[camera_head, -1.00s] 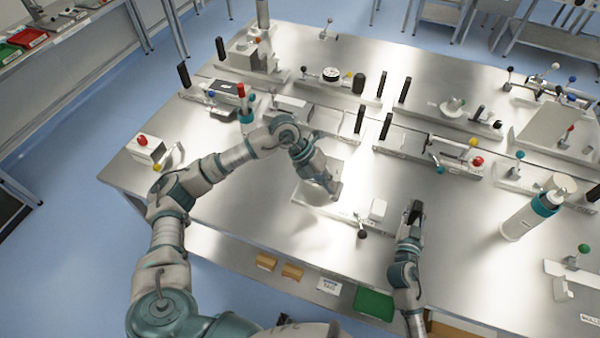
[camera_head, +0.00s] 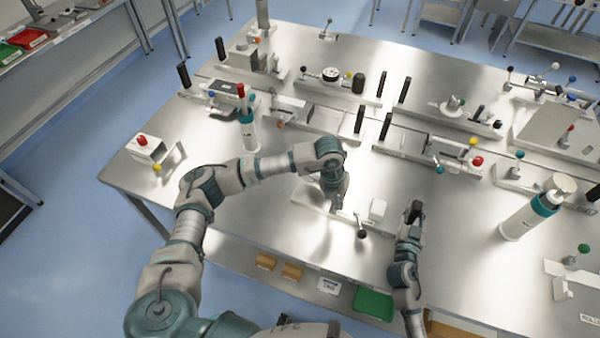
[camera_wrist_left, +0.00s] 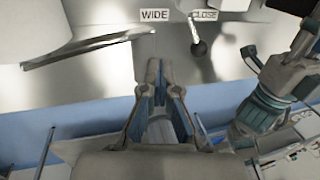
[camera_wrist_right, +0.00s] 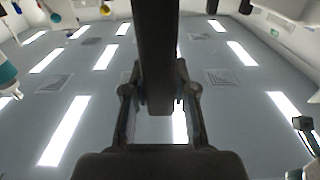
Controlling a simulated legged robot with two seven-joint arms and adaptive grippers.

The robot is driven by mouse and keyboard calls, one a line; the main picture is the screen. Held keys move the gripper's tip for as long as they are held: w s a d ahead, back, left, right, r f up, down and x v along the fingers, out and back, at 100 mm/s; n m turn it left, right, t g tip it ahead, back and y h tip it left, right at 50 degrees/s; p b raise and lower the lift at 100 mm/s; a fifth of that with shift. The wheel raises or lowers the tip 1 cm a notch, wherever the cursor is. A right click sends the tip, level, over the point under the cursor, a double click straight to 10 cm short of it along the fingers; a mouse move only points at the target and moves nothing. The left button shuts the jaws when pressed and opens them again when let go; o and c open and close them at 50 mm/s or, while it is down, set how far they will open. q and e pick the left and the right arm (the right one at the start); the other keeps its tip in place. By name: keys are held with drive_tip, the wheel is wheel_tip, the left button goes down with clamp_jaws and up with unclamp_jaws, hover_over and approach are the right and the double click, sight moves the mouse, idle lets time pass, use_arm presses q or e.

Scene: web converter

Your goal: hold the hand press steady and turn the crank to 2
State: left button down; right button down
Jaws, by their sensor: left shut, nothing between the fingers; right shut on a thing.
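A pale plate (camera_head: 312,195) with a white block (camera_head: 378,209) and a black-knobbed crank (camera_head: 362,232) sits near the front edge. The left wrist view shows the black knob (camera_wrist_left: 198,48) below the labels "WIDE" and "CLOSE". My left gripper (camera_head: 337,205) points down over the plate, left of the crank. Its fingers (camera_wrist_left: 161,68) are shut and empty, apart from the knob. My right gripper (camera_head: 415,212) is right of the white block, shut on a dark bar (camera_wrist_right: 156,60). I cannot tell which part is the hand press or see a "2".
A white bottle (camera_head: 525,218) with a teal collar stands at the right. Another bottle (camera_head: 247,130) stands at back left. Fixtures with black posts (camera_head: 386,127) line the table behind. A box with a red button (camera_head: 143,146) is at the left edge. Bare tabletop lies right of my right gripper.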

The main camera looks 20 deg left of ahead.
sight(331, 209)
use_arm(q)
drive_tip(key=shift+x, duration=0.9)
drive_tip(key=f+y, duration=0.1)
drive_tip(key=y, duration=0.1)
drive_tip(key=a+f+y, duration=0.1)
drive_tip(key=y, duration=0.1)
drive_tip(key=shift+a+f, duration=0.2)
drive_tip(key=shift+f, duration=0.1)
drive_tip(key=shift+a+f+y, duration=0.4)
drive_tip(key=shift+f+y, duration=0.1)
drive_tip(key=shift+y, duration=0.3)
drive_tip(key=shift+a+f+y, duration=0.5)
drive_tip(key=shift+a+f, duration=0.15)
drive_tip(key=shift+a, duration=0.05)
drive_tip(key=shift+a+f+y, duration=0.25)
drive_tip(key=shift+a+y, duration=0.2)
drive_tip(key=shift+y, duration=0.2)
drive_tip(key=shift+a+f+y, duration=0.25)
drive_tip(key=shift+a+y, duration=0.15)
drive_tip(key=shift+y, duration=0.25)
drive_tip(key=shift+w, duration=0.1)
